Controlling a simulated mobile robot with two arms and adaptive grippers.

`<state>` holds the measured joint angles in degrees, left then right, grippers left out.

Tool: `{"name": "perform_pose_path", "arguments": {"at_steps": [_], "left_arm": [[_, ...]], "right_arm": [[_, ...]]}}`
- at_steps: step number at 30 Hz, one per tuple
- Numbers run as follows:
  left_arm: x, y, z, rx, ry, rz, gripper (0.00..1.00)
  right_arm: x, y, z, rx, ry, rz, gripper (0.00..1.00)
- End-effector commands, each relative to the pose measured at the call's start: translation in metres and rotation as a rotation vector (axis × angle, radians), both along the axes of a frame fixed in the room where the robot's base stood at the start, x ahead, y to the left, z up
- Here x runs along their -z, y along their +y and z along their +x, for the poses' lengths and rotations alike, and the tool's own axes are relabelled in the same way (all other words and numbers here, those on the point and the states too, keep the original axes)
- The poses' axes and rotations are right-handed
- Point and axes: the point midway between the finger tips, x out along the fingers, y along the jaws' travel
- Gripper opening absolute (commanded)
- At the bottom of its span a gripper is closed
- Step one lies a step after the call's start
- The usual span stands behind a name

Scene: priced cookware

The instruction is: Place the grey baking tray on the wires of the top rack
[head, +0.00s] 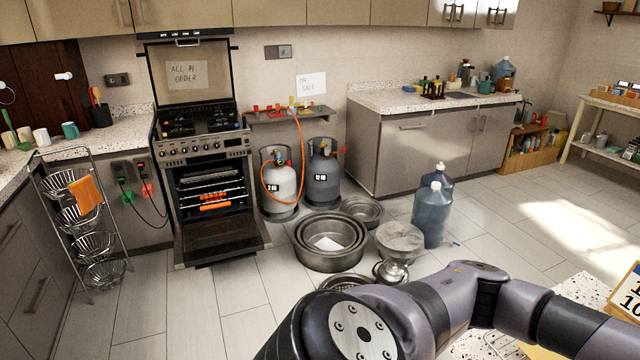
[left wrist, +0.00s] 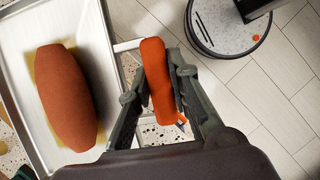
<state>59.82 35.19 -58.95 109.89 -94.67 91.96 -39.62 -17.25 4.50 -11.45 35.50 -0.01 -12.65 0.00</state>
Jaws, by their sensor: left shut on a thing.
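The grey baking tray (left wrist: 80,22) fills the left of the left wrist view. A brown loaf-shaped thing (left wrist: 68,95) lies in it on a yellowish patch. An orange grip (left wrist: 157,80) sits beside the tray's rim, with pale metal bars between them. My left gripper (left wrist: 160,95) is shut on this orange grip. The oven (head: 210,150) in the head view has its lower door folded down. Inside it the top rack (head: 210,177) shows as thin bright wires, with orange pieces lower down. Neither gripper shows in the head view.
The open oven door (head: 222,240) juts out over the floor. A wire basket stand (head: 85,225) stands left of it. Gas cylinders (head: 279,185), stacked round pans (head: 330,242) and water bottles (head: 432,210) stand to the right. The floor before the oven is clear.

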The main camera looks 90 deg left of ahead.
Motion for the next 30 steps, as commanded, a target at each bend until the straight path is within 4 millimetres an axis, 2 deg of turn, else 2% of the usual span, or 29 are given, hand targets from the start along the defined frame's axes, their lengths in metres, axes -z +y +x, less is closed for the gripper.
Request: {"name": "perform_pose_path", "arguments": {"at_steps": [9, 15, 21, 30], "left_arm": [[0.066, 0.058, -0.042, 0.552, 0.006, 0.001, 0.0], [0.103, 0.09, -0.065, 0.878, 0.005, 0.0, 0.0], [0.127, 0.111, -0.08, 1.091, 0.001, 0.0, 0.0], [0.149, 0.128, -0.093, 1.282, -0.002, -0.003, 0.0]], "right_arm": [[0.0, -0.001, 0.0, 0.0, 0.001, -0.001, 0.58], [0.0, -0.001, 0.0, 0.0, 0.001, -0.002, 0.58], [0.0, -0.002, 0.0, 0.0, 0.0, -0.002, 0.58], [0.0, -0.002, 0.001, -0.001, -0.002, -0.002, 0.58]]}}
